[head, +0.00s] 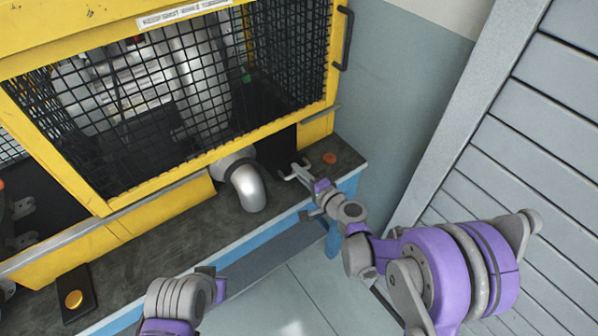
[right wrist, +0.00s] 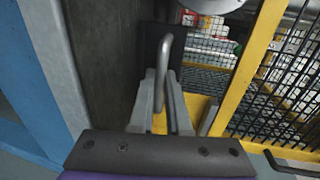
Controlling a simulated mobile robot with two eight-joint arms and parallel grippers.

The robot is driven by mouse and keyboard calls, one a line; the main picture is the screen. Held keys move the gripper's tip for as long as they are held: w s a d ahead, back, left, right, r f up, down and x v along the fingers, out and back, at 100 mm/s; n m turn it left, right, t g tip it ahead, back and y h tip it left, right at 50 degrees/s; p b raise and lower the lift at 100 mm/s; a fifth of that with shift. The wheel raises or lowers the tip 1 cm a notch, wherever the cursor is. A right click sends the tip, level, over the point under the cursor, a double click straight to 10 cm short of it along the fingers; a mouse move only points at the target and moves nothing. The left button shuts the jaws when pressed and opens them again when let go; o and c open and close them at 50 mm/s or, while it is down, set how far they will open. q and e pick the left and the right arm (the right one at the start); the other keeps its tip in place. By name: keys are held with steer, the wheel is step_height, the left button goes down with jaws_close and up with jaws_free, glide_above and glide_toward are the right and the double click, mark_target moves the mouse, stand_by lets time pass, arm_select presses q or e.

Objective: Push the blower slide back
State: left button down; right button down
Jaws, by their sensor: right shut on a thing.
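My right gripper (head: 301,174) is at the right end of the bench, beside the opening under the yellow guard. In the right wrist view its two grey fingers (right wrist: 161,88) are closed around a grey bent bar handle (right wrist: 166,48). The handle stands in front of a dark plate, which looks like the end of the blower slide (right wrist: 150,42). A silver elbow pipe (head: 248,186) comes out under the guard, left of the gripper. How far the slide sits in is hidden by the guard.
The yellow mesh guard (head: 105,205) overhangs the dark bench top (head: 165,228). A grey slatted panel (head: 540,130) stands at right. The floor in front is clear.

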mark_target(290, 162)
stand_by(0.7)
steer(key=x, duration=0.4)
steer(key=r+x, duration=0.1)
steer(key=x, duration=0.1)
steer(key=shift+w+a+r, duration=0.1)
steer(key=shift+w+a, duration=0.15)
steer(key=shift+w, duration=0.05)
steer(key=shift+s+r, duration=0.1)
steer(key=c, duration=0.9)
jaws_free()
steer(key=v, duration=1.1)
steer(key=shift+d, duration=0.1)
